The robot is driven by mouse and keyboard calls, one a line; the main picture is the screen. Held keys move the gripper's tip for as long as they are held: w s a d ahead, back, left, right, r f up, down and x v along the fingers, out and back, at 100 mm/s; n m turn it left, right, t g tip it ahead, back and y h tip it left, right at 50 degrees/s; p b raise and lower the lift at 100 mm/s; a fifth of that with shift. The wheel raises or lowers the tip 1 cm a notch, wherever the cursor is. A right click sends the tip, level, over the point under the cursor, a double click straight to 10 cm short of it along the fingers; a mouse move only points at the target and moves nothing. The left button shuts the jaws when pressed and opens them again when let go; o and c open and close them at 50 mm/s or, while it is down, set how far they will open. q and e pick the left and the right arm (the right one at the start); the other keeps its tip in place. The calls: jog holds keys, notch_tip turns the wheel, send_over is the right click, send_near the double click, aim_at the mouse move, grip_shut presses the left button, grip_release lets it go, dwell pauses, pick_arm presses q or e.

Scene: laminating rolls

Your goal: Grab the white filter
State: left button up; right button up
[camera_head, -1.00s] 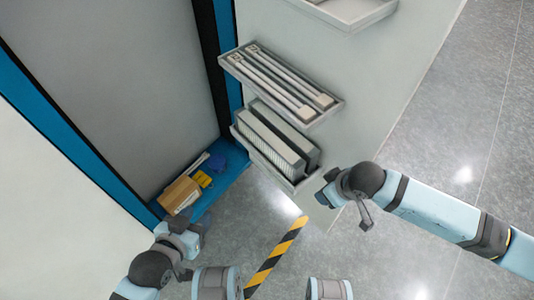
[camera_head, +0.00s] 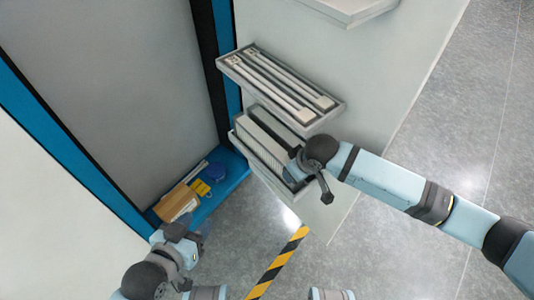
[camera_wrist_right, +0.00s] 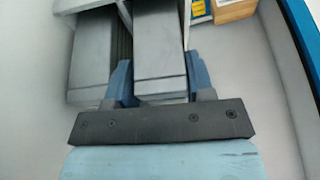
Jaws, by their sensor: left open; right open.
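The white filter (camera_head: 263,138), a block with a pale pleated side, stands in the lower wall tray (camera_head: 237,138) beside a darker filter (camera_head: 278,121). My right gripper (camera_head: 296,168) is at the tray's near right end, covering part of the filters. In the right wrist view, its open blue fingers (camera_wrist_right: 159,85) lie on either side of the white filter's grey end (camera_wrist_right: 158,60). The darker filter (camera_wrist_right: 93,60) is to the left; one finger is in the gap between them. Contact cannot be told. My left gripper (camera_head: 190,230) is open and empty, low at left.
An upper tray (camera_head: 337,103) with long pale bars hangs just above the filters. A blue shelf (camera_head: 232,173) holds a brown box (camera_head: 176,203) and small yellow and blue items. The floor at right is clear beyond my right arm.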

jog(key=shift+w+f, duration=0.1)
jog(key=shift+f, duration=0.2)
jog(key=shift+c, duration=0.5)
jog(key=c, duration=0.7)
jog(key=shift+o, duration=0.2)
jog(key=shift+r, duration=0.1)
